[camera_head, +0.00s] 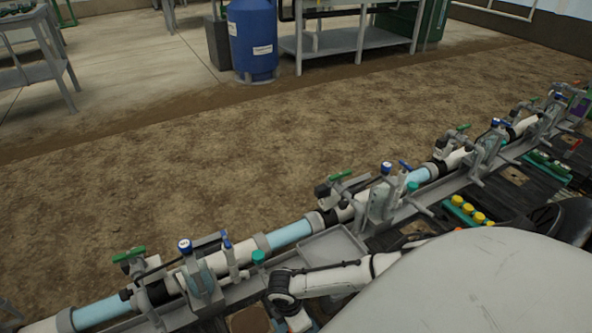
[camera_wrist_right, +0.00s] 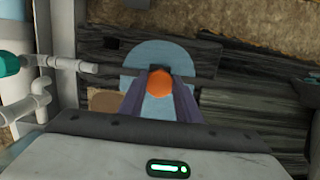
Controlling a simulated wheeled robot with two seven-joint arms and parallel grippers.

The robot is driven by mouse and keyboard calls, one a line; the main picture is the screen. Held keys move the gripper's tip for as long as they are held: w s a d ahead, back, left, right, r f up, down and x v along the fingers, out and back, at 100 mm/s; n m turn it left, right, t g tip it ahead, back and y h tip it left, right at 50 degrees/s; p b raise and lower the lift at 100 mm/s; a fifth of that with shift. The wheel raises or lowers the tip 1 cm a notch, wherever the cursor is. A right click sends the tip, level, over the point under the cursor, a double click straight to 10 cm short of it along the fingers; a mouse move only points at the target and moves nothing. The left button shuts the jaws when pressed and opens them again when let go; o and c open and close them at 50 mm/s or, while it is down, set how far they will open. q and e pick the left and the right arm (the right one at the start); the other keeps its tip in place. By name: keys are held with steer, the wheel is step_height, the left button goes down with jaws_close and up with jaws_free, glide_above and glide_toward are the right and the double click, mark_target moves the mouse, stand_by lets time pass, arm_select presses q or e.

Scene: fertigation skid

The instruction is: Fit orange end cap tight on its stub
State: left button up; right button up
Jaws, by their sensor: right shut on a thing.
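In the right wrist view my right gripper (camera_wrist_right: 160,78) is shut on the orange end cap (camera_wrist_right: 160,84), which shows between its two dark fingertips. Light blue rounded surfaces (camera_wrist_right: 158,54) lie beyond the cap. I cannot make out the cap's stub, and I cannot tell whether the cap touches anything. In the head view a white arm link of mine reaches left across the lower middle, but neither gripper's fingers show there.
A long grey pipe rail (camera_head: 390,215) with valves and green handles runs diagonally across the head view. A green rack (camera_head: 463,214) with yellow caps stands at the right. White pipework (camera_wrist_right: 40,98) with a teal knob (camera_wrist_right: 8,64) is close on the wrist view's left.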

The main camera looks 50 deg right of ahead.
steer(key=shift+f, duration=0.2)
stand_by(0.3)
steer(key=shift+f, duration=0.25)
steer(key=shift+f+b, duration=0.3)
steer(key=shift+f, duration=0.1)
stand_by(0.3)
steer(key=o, duration=0.7)
steer(key=shift+f, duration=0.35)
stand_by(0.4)
